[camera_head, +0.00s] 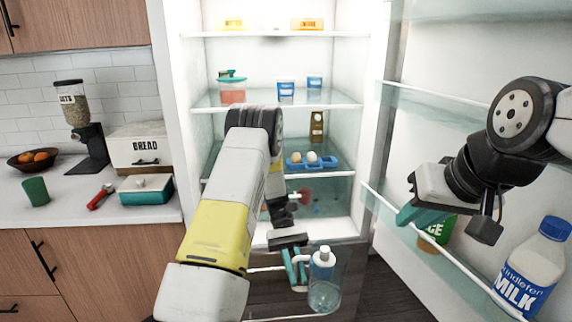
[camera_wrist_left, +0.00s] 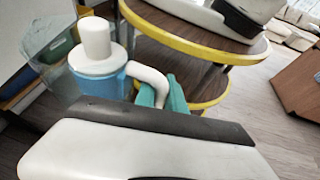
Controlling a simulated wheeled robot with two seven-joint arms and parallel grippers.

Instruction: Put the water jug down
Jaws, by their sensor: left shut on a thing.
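The water jug (camera_head: 324,293) is clear with a white lid and a white side handle. It hangs upright in front of the open fridge, near a low drawer front. My left gripper (camera_head: 294,268) is shut on the handle, and the jug is to its right. The wrist view shows the jug's white lid (camera_wrist_left: 97,52) and blue upper body, with the teal fingertips (camera_wrist_left: 165,96) at the handle. What is under the jug cannot be made out. My right gripper (camera_head: 415,212) is beside the fridge door shelf; its jaw gap is not clear.
The open fridge door holds a milk bottle (camera_head: 530,268) and a green juice container (camera_head: 438,232). Fridge shelves hold tubs and an egg tray (camera_head: 312,163). The left counter (camera_head: 85,222) holds a bread box (camera_head: 139,148), a green cup (camera_head: 36,191) and a teal container (camera_head: 146,190), with some bare space.

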